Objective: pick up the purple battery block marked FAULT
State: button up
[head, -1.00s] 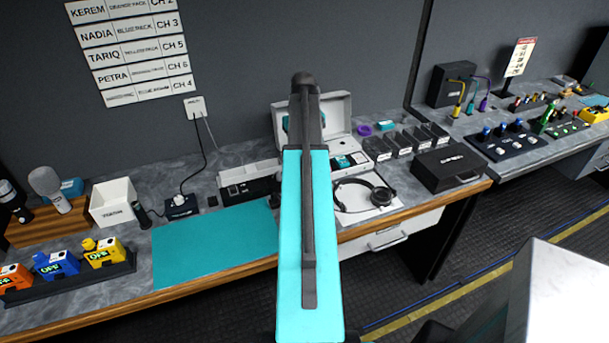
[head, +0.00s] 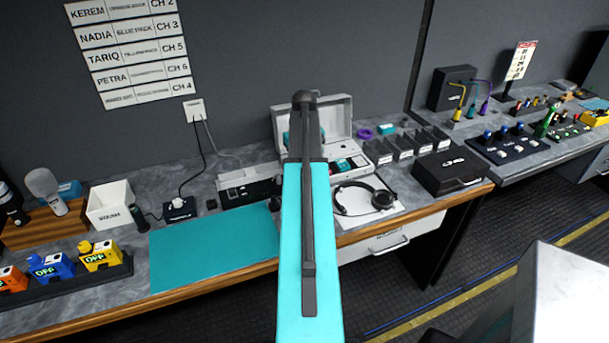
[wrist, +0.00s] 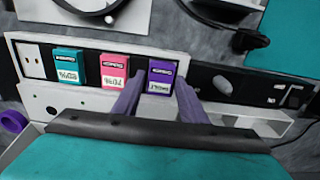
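The purple battery block (wrist: 161,76) stands upright in a slot at the right end of a row in the wrist view. Its small label is too blurred to read surely. A pink block (wrist: 115,71) and a teal block (wrist: 70,66) stand to its left. My gripper (wrist: 159,88) is open. One finger is at the block's lower left, the other at its lower right, with the block between them; I cannot tell whether they touch it. In the head view my arm hides the gripper and the purple block.
An open white case (head: 342,116) stands behind my arm. Several dark boxes (head: 400,147) and a black case (head: 452,171) stand farther right. The teal mat (head: 214,247) to the left is clear.

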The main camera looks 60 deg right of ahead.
jog(key=c, duration=0.5)
jog(key=shift+r, duration=0.15)
jog(key=shift+r+p, duration=2.35)
jog(key=shift+r, duration=1.05)
